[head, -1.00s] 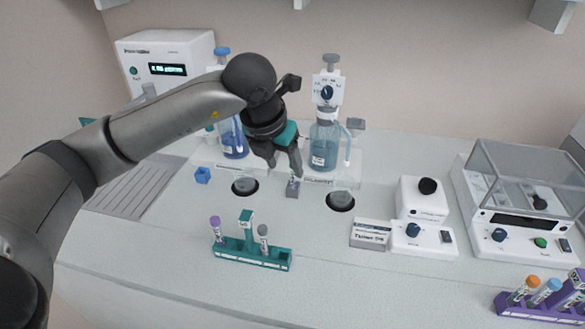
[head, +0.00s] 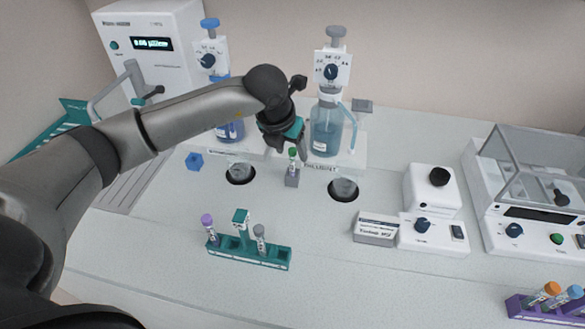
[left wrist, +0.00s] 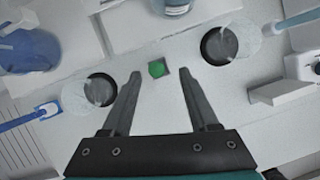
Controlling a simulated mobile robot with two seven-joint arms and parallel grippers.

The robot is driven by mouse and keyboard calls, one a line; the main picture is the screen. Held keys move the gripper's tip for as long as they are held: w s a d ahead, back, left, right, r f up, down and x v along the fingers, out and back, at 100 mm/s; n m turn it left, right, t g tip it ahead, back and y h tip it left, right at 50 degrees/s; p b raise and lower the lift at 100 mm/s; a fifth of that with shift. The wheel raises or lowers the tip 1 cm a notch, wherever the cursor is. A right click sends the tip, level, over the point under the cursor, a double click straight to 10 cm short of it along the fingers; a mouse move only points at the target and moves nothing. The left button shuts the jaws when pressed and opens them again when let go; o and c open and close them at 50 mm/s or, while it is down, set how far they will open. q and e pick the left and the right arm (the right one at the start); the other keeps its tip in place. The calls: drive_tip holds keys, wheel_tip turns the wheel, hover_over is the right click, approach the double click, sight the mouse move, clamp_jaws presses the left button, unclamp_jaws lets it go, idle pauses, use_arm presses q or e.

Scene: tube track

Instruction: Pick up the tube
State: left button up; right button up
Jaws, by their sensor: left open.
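A tube with a green cap (head: 293,152) stands upright in a small grey block holder (head: 292,180) at the middle of the bench. In the left wrist view its green cap (left wrist: 157,69) shows from above, just beyond and between the fingertips. My left gripper (head: 285,150) is open and empty, close behind and above the tube. In the left wrist view its two fingers (left wrist: 159,78) stand apart on either side of the cap, and I cannot tell whether either touches it. My right gripper is in neither view.
Dark round wells with clear beakers (head: 240,172) (head: 343,188) flank the holder. Dispenser bottles (head: 326,130) stand behind. A teal rack (head: 250,254) with several tubes is in front.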

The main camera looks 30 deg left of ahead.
sight(292, 169)
use_arm(q)
drive_tip(key=shift+w+x, duration=0.15)
drive_tip(key=shift+x, duration=1.3)
drive_tip(key=shift+w+x, duration=0.2)
drive_tip(key=shift+x, duration=1.2)
drive_tip(key=shift+a+r, duration=0.1)
drive_tip(key=shift+a, duration=0.05)
drive_tip(key=shift+c, duration=0.2)
clamp_jaws()
